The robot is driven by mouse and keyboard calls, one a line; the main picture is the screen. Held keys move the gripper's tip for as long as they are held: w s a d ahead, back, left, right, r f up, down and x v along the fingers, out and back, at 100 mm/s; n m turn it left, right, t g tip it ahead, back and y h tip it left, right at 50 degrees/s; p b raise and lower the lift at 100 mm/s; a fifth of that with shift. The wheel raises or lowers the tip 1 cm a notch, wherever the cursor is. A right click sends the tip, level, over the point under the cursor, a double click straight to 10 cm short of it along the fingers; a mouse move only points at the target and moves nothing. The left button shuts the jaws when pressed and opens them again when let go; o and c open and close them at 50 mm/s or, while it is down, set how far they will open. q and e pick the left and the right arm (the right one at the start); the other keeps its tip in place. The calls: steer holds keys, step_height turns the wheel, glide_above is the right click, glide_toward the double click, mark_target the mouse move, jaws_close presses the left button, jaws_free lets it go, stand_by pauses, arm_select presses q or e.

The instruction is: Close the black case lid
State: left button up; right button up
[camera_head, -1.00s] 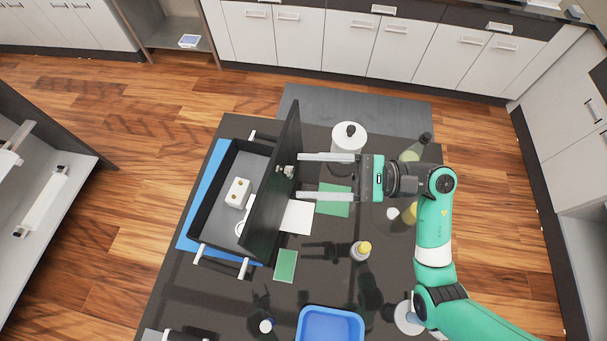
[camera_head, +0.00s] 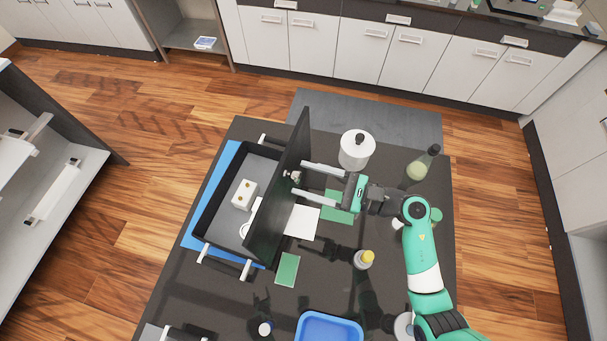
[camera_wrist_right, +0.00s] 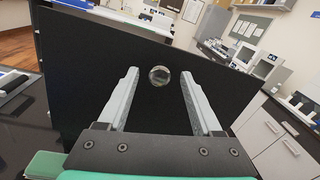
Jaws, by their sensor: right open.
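The black case (camera_head: 215,215) sits on the dark table with its lid (camera_head: 280,195) standing up, near upright. A white block with gold-coloured spots (camera_head: 243,195) and a white ring-shaped item lie inside the case. My right gripper (camera_head: 298,182) is open and empty on the lid's right side, its two fingers pointing at the lid. In the right wrist view the lid (camera_wrist_right: 90,80) fills much of the picture, and a small round knob (camera_wrist_right: 159,76) on it shows between and beyond the open fingers. I cannot tell if the fingertips touch the lid. My left gripper is not in view.
A blue mat (camera_head: 215,180) lies under the case. A white canister (camera_head: 357,150), a bottle (camera_head: 422,165), a yellow-capped bottle (camera_head: 363,260), green pads (camera_head: 287,269) and a blue tray (camera_head: 329,328) are on the table. White paper (camera_head: 302,222) lies beside the lid.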

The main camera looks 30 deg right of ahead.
steer(key=shift+w+a, duration=0.45)
steer(key=shift+a, duration=0.05)
jaws_close()
stand_by(1.1)
